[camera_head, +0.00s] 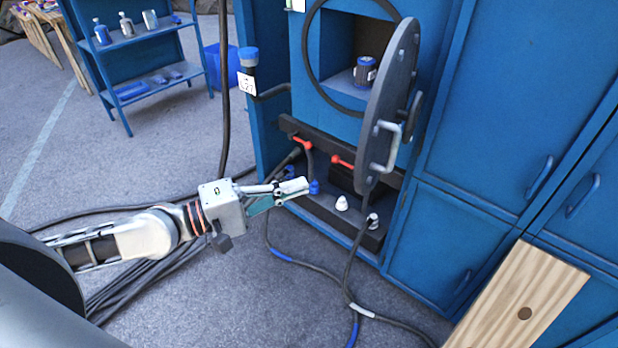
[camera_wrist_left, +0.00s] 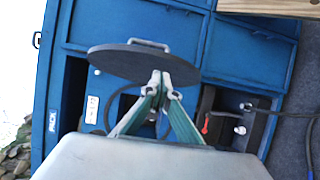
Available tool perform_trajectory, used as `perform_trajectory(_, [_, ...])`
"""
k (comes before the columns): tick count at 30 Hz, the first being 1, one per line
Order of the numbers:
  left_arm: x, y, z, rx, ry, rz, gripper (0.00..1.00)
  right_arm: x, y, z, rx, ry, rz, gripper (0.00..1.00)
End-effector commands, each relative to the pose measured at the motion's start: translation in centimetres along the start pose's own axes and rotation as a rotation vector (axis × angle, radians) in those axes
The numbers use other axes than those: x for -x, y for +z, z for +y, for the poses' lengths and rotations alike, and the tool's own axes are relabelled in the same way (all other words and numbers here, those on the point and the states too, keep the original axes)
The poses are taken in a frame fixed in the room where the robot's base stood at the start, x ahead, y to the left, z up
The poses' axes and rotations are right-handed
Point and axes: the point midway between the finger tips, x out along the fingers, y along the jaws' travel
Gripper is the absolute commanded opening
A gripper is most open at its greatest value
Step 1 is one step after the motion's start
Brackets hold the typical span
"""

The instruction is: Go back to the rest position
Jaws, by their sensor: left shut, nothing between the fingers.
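My left gripper (camera_head: 304,186) reaches in from the left in the head view and is shut with nothing in it. Its fingertips are near the dark shelf (camera_head: 325,211) at the foot of the blue cabinet (camera_head: 272,118). In the left wrist view its fingers (camera_wrist_left: 160,79) meet at the tips, in front of the round grey door (camera_wrist_left: 145,62). That door (camera_head: 391,108) stands open in the head view. A blue cap (camera_head: 314,187) shows right beside the fingertips; I cannot tell whether they touch. My right gripper is not in view.
A white cap (camera_head: 341,203) and red-handled valves (camera_head: 342,161) are on the dark shelf. Black cables (camera_head: 350,282) lie on the floor. A wooden board (camera_head: 520,300) leans at lower right. A blue rack (camera_head: 138,50) stands at back left.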

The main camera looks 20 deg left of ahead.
Motion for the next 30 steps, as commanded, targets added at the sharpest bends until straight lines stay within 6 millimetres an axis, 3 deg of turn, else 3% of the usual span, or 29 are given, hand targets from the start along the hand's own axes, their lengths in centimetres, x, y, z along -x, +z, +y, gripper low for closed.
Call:
perform_trajectory(4, [1.1,0.5,-0.1,-0.001,-0.002,-0.001,0.00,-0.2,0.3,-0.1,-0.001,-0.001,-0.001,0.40])
perform_trajectory(12, [1.4,0.7,-0.1,-0.009,0.001,0.000,0.00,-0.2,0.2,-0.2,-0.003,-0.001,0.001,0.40])
perform_trajectory(17, [1.2,0.9,-2.4,-0.139,-0.008,0.024,0.00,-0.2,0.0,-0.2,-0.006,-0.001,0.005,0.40])
perform_trajectory(23, [1.2,1.5,-9.9,-0.521,-0.106,0.095,0.00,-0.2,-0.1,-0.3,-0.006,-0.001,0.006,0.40])
perform_trajectory(30, [2.9,3.1,-21.0,-0.981,-0.381,0.126,0.00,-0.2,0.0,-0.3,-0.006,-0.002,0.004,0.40])
